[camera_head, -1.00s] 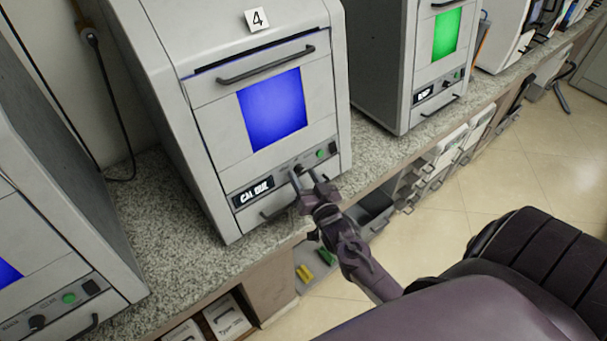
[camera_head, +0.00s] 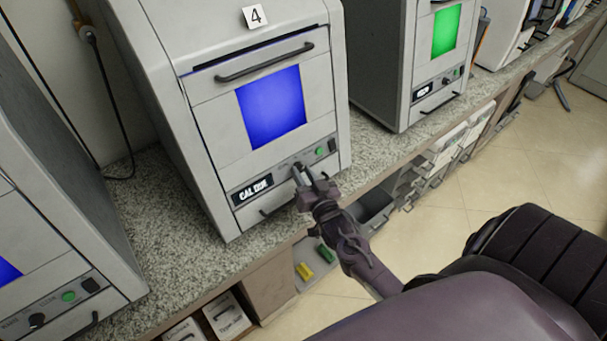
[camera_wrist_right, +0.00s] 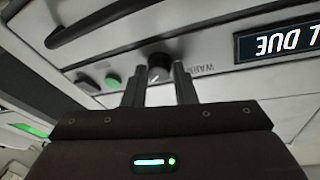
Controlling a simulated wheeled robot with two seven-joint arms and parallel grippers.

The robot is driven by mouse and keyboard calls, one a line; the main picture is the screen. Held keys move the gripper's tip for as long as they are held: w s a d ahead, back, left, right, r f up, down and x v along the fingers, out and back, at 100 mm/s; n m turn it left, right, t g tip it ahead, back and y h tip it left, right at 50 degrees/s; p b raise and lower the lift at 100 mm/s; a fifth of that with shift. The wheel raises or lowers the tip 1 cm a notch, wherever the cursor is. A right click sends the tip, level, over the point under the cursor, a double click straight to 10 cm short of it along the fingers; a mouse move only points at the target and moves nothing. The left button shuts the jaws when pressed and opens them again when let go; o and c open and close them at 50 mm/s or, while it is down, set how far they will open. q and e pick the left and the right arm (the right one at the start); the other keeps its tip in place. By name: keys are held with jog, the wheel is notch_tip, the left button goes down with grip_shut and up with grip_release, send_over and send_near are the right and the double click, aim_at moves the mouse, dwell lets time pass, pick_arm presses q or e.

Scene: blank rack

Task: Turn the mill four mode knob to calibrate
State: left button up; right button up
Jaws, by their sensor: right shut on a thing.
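Mill four (camera_head: 212,112) is a grey box machine with a "4" tag, a blue window and a display (camera_head: 252,190) reading "CAL DUE". Its mode knob (camera_wrist_right: 158,68) is a dark round knob with a pale mark, on the panel between the green button (camera_wrist_right: 113,80) and the display. My right gripper (camera_head: 301,175) is at the panel, shut on the knob, with one finger on each side of it in the wrist view (camera_wrist_right: 160,80). The gripper hides most of the knob in the head view. Some panel lettering is too small or covered to read. My left gripper is not in view.
A handle bar (camera_head: 265,62) crosses the mill's upper front, and a lower handle (camera_head: 276,206) sits near my gripper. Similar machines stand left (camera_head: 60,215) and right (camera_head: 385,60) on the speckled counter (camera_head: 185,235).

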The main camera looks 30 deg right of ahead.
jog(key=n+y+b, duration=0.1)
jog(key=n, duration=0.2)
jog(key=n+t+y, duration=0.1)
jog(key=n, duration=0.2)
jog(key=shift+d+f+n+b, duration=0.2)
jog(key=shift+n+b, duration=0.1)
jog(key=shift+b, duration=0.1)
jog(key=n+y, duration=0.1)
jog(key=n, duration=0.2)
jog(key=n+y+b, duration=0.1)
jog(key=n+y, duration=0.1)
jog(key=n, duration=0.2)
jog(key=shift+d+r, duration=0.1)
jog(key=shift+d, duration=0.1)
jog(key=shift+n, duration=0.4)
jog(key=o, duration=1)
jog(key=shift+s+f, duration=0.2)
jog(key=shift+s, duration=0.3)
jog(key=s, duration=0.2)
jog(key=s+b, duration=0.1)
jog(key=s, duration=0.1)
jog(key=s+d, duration=0.1)
jog(key=s, duration=0.1)
jog(key=shift+s+f+b, duration=0.15)
jog(key=shift+s+b, duration=0.15)
jog(key=shift+s, duration=0.05)
